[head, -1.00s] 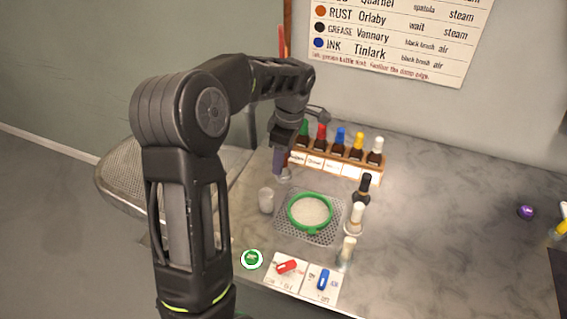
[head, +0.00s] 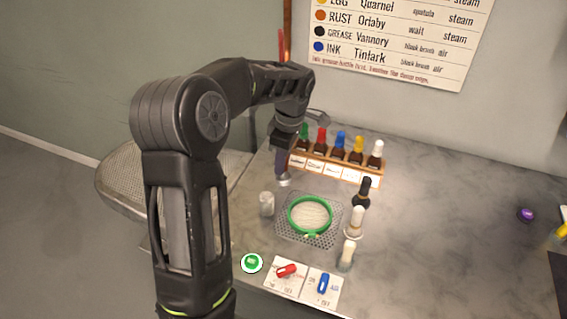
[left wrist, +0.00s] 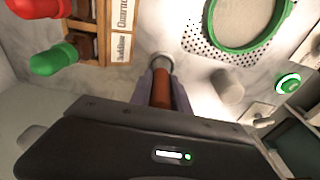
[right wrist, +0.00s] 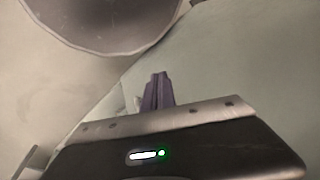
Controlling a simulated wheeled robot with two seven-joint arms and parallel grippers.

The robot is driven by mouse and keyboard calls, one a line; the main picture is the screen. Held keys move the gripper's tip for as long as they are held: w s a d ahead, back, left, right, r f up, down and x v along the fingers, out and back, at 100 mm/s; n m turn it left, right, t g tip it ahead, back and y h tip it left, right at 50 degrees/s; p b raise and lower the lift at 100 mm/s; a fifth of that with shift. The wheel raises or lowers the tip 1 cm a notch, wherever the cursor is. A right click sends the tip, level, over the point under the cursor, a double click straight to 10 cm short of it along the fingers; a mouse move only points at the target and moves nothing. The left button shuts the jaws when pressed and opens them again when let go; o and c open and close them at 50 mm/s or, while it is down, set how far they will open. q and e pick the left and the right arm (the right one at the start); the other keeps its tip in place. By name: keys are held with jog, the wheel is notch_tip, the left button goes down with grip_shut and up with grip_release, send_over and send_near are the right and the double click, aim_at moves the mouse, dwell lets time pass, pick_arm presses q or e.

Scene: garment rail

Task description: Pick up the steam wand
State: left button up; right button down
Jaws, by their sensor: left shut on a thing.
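The steam wand (left wrist: 162,88) shows in the left wrist view as a brown-orange handle with a round metal end, between the purple fingers of my left gripper (left wrist: 160,92). The gripper is shut on the handle. In the head view my left gripper (head: 281,168) points down at the back left of the counter, and the wand's metal end (head: 284,182) shows just below it. Most of the wand is hidden by the fingers. My right gripper (right wrist: 157,92) shows only in the right wrist view, fingers together and empty, away from the counter items.
A green hoop (head: 311,215) lies on a perforated plate (head: 284,232). A pale cup (head: 266,203) stands left of it. A rack (head: 372,168) of several colour-capped bottles stands behind. Red (head: 287,270) and blue (head: 323,283) switches and a green button (head: 251,262) are in front.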

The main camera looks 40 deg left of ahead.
pick_arm(q)
grip_shut()
jog(key=shift+r, duration=0.15)
jog(key=shift+r, duration=0.35)
notch_tip(320, 180, up, 9)
jog(key=shift+r, duration=0.1)
dwell(0.6)
